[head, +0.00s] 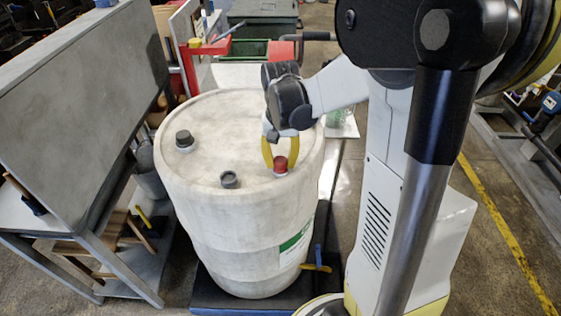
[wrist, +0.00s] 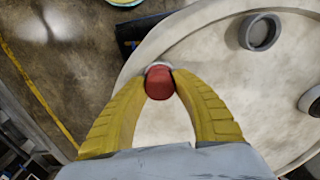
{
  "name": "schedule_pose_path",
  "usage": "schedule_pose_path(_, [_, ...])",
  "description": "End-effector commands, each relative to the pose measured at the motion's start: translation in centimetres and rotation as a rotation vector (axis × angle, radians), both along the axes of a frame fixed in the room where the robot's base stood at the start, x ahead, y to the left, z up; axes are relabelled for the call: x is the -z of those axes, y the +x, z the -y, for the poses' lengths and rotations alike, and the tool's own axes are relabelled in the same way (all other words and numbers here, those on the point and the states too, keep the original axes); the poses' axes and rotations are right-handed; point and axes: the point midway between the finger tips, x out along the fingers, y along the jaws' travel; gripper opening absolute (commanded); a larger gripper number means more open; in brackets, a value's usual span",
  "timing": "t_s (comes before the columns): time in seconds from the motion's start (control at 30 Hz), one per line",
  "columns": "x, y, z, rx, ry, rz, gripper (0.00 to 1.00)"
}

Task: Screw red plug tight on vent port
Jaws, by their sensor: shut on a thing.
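A white drum (head: 215,215) stands upright on a dark base, with its top facing up. The red plug (head: 281,164) sits at the right side of the drum top, near the rim. My gripper (head: 280,160) reaches down over it, and its yellow fingers are shut on the plug. In the wrist view the red plug (wrist: 159,83) lies between the two yellow fingertips (wrist: 160,75). A pale ring shows just beyond the plug, at the port. The plug hides most of the vent port, and I cannot tell how deep the plug sits.
A dark cap (head: 184,140) and a grey ring-shaped fitting (head: 229,179) stand on the drum top. A grey workbench (head: 80,110) is close on the left. A red cart (head: 205,50) and a dark green bin (head: 264,17) are behind.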

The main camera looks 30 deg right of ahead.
Motion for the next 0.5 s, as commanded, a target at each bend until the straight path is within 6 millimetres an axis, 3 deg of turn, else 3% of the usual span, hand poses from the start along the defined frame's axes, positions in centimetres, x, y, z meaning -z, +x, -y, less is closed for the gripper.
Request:
schedule_pose_path(0.27, [0.01, -0.01, -0.01, 0.036, 0.000, 0.000, 0.00])
schedule_pose_path(0.5, [0.05, -0.01, -0.02, 0.374, 0.000, 0.000, 0.00])
